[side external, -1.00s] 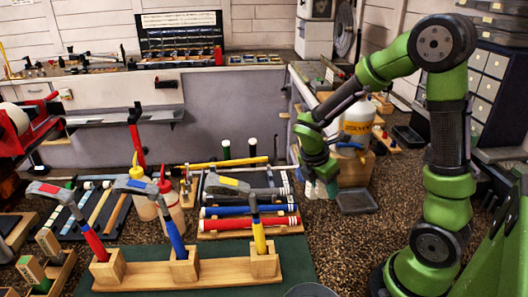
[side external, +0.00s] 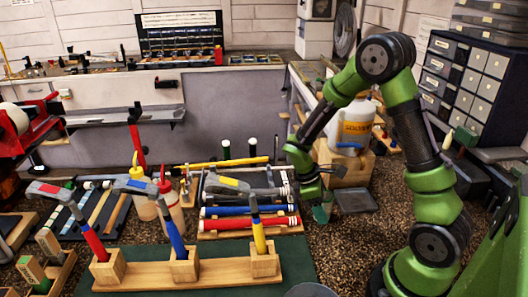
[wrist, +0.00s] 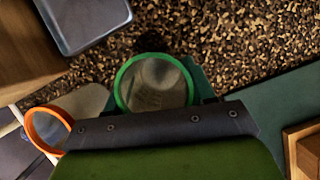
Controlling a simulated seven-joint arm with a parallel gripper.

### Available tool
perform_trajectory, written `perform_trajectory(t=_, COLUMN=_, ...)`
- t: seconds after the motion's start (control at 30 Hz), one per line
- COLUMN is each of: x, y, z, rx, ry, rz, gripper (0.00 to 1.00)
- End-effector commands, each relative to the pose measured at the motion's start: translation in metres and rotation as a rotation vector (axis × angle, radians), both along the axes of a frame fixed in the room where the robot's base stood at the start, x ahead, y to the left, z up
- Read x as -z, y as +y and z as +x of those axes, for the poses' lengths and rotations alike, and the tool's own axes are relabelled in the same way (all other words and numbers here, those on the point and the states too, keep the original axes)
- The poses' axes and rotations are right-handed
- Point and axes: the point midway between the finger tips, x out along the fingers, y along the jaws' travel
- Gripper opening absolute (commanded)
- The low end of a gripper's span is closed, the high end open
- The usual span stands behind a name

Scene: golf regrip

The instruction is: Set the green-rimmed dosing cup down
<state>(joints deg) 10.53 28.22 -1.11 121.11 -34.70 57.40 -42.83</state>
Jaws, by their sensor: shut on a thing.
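The green-rimmed dosing cup (wrist: 155,82) shows its open mouth in the wrist view, right at the edge of my gripper. In the side external view the cup (side external: 321,213) hangs at my gripper (side external: 316,194), low over the speckled worktop. My gripper is shut on it; the fingertips are mostly hidden behind the dark gripper edge in the wrist view. I cannot tell whether the cup's base touches the worktop. An orange-rimmed cup (wrist: 47,130) is at the left of the wrist view, apart from the green-rimmed one and partly covered by my gripper.
A grey tray (side external: 355,201) lies behind my gripper, beside a wooden stand (side external: 347,170) with a solvent bottle (side external: 356,125). A rack with a red-handled tool (side external: 249,223) is to the left. Green mat (wrist: 285,105) and speckled worktop (wrist: 240,45) show bare patches.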

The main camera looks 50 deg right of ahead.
Motion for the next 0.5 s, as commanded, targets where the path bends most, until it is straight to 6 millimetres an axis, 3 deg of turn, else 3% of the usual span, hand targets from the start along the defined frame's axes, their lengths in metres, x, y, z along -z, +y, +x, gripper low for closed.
perform_trajectory(t=0.37, x=0.0044, y=0.0001, z=-0.0003, rx=-0.002, ry=0.001, rz=0.0, gripper=0.24)
perform_trajectory(t=0.4, x=0.0038, y=0.0, z=0.0, rx=-0.001, ry=0.0, rz=0.0, gripper=0.59)
perform_trajectory(t=0.5, x=0.0037, y=0.0, z=0.0, rx=-0.001, ry=0.0, rz=0.0, gripper=0.75)
